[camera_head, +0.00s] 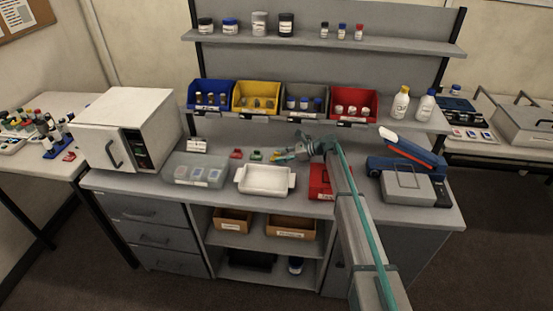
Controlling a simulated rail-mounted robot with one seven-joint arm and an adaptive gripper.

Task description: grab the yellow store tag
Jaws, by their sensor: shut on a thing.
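The yellow store tag (279,156) shows as a small yellow patch at the tips of my gripper (287,154), above the workbench behind the white tray. My gripper reaches in from the right, with its fingers pointing left, and is shut on the tag. The fingers partly hide the tag. I cannot tell whether the tag touches the bench or is slightly raised. A red tag (236,154) and a green tag (256,155) lie to the left on the bench.
An empty-looking white tray (265,191) lies in front, with a translucent box (198,182) to its left. A red box (320,184) stands right of the tray, partly behind my arm. Coloured bins (257,110) line the shelf behind. A blue device (413,158) stands right.

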